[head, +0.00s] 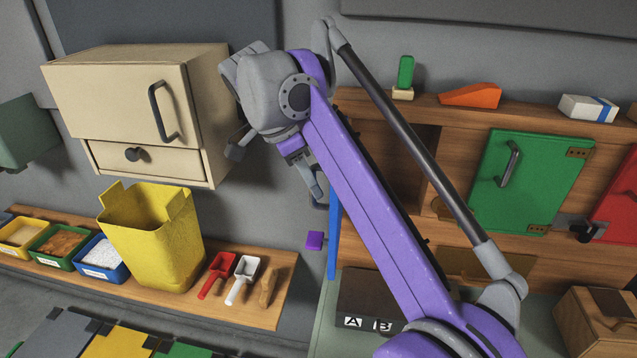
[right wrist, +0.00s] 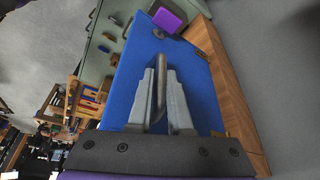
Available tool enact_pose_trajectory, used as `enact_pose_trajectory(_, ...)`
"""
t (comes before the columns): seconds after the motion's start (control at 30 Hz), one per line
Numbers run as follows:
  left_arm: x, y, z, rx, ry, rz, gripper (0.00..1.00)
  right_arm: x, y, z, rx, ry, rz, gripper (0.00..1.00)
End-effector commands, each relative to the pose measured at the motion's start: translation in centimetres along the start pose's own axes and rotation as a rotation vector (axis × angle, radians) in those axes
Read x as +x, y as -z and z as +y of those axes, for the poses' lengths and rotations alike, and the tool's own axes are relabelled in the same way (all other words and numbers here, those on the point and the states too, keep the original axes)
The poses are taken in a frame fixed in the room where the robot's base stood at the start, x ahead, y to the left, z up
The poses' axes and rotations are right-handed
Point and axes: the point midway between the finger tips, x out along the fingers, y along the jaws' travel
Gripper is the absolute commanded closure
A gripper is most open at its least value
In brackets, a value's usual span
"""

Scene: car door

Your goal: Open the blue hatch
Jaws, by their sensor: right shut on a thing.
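The blue hatch (head: 334,235) shows in the head view as a thin edge left of my purple right arm, standing out from the wooden cabinet. Its broad face fills the middle of the right wrist view (right wrist: 205,85). My right gripper (head: 318,192) is shut on the hatch's metal handle; in the wrist view the handle (right wrist: 160,75) stands between the two fingers (right wrist: 160,100). A dark cabinet opening (head: 405,150) shows partly behind my arm. A small purple piece (head: 315,240) sits at the hatch's edge. My left gripper is not in view.
A green hatch (head: 535,180) is closed on the cabinet, with a red one (head: 617,205) to its right. Blocks stand on the shelf above. At left are a beige cabinet (head: 130,85), a yellow bin (head: 150,245) and scoops on a wooden ledge (head: 265,312).

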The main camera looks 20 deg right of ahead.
Motion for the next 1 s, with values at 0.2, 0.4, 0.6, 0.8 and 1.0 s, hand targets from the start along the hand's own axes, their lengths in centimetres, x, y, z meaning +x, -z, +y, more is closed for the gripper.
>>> enact_pose_trajectory(0.2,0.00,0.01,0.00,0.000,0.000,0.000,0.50,-0.01,0.02,-0.13,0.000,0.001,0.001,1.00)
enact_pose_trajectory(0.4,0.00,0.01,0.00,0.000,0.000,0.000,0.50,0.02,0.03,-0.12,0.000,0.001,0.001,0.81)
enact_pose_trajectory(0.6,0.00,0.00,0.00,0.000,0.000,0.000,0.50,0.02,0.01,-0.10,0.000,0.000,0.001,0.53)
enact_pose_trajectory(0.8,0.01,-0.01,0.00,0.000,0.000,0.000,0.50,0.02,-0.02,-0.08,0.000,0.000,0.000,0.53)
enact_pose_trajectory(1.0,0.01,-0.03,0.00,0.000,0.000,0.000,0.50,-0.84,-0.01,-0.14,0.000,0.001,0.000,0.53)
